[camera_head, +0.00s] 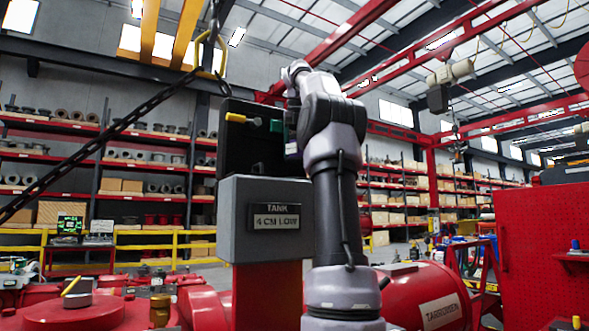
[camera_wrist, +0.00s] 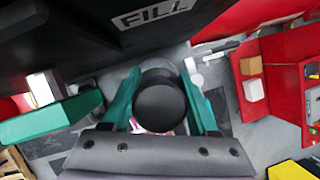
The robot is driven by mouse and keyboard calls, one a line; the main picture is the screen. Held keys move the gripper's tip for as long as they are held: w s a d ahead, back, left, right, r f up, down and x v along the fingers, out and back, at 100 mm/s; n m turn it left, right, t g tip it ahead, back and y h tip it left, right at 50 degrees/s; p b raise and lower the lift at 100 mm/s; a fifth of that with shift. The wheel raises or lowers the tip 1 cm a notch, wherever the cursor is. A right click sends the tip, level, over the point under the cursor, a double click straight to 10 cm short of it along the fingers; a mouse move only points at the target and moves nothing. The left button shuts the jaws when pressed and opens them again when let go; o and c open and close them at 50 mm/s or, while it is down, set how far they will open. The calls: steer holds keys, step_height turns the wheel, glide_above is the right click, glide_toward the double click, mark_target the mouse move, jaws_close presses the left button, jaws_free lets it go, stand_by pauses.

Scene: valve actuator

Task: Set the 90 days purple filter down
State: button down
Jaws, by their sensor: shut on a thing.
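My gripper (camera_wrist: 161,85) shows in the wrist view, its two teal fingers closed on the sides of a round thing. This thing, apparently the filter (camera_wrist: 160,106), shows a dark round top. A small pinkish-white patch shows below it, and no 90 days label can be read. In the head view, my arm hides most of the gripper, and a small purple patch shows at its left edge beside a black box (camera_head: 247,150). The black box, with FILL lettering, is close above the held thing in the wrist view (camera_wrist: 95,25).
The black box sits on a grey tank block (camera_head: 272,245) labelled TANK 4 CM LOW. A red perforated panel (camera_head: 540,250) stands at right. Red shelves (camera_wrist: 285,75) holding small items show in the wrist view.

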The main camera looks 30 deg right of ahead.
steer(key=shift+f, duration=2.45)
steer(key=shift+w+f, duration=0.25)
steer(key=shift+f, duration=0.3)
steer(key=shift+c, duration=0.9)
jaws_free()
steer(key=v, duration=1)
steer(key=shift+d+r, duration=0.1)
steer(key=shift+r, duration=0.25)
steer(key=shift+s+a+r, duration=0.25)
steer(key=shift+r, duration=0.4)
